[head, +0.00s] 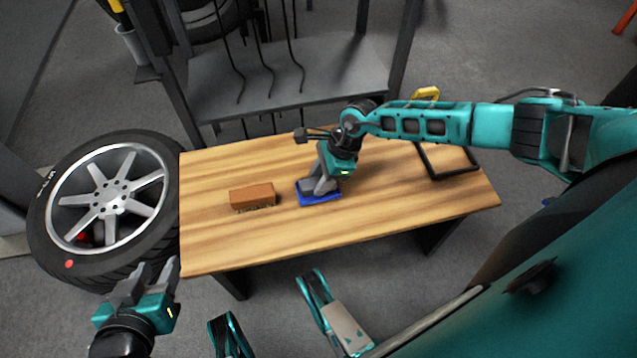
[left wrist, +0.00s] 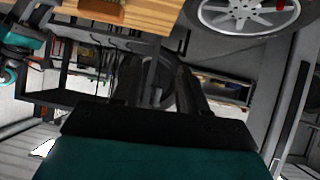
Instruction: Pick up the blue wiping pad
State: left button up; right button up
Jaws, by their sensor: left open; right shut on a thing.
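The blue wiping pad (head: 322,199) lies on the wooden table (head: 390,195), with a dark grip part on its top. My right gripper (head: 321,188) reaches down over it from the right and is shut on it. The pad appears to be still at the tabletop. The fingers hide part of the pad. My left gripper (head: 150,272) is open and empty, off the table's front left corner. Its fingers show dark in the left wrist view (left wrist: 165,95), with nothing between them.
A brown brush (head: 253,194) lies left of the pad. A wheel with a tyre (head: 104,198) stands at the table's left end. A black frame (head: 447,172) and a yellow object (head: 426,95) are at the right. A grey shelf (head: 290,78) stands behind. The table's front right is clear.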

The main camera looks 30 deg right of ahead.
jog(key=shift+r, duration=0.1)
jog(key=shift+r+p, duration=0.3)
jog(key=shift+r, duration=0.25)
notch_tip(320, 180, up, 8)
jog(key=p, duration=0.3)
jog(key=shift+f, duration=0.25)
pick_arm(q)
jog(key=r+p, duration=0.1)
jog(key=a+r+p, duration=0.2)
jog(key=shift+s+y, duration=0.3)
jog(key=shift+s, duration=0.05)
pick_arm(e)
notch_tip(320, 180, up, 11)
jog(key=shift+r, duration=0.15)
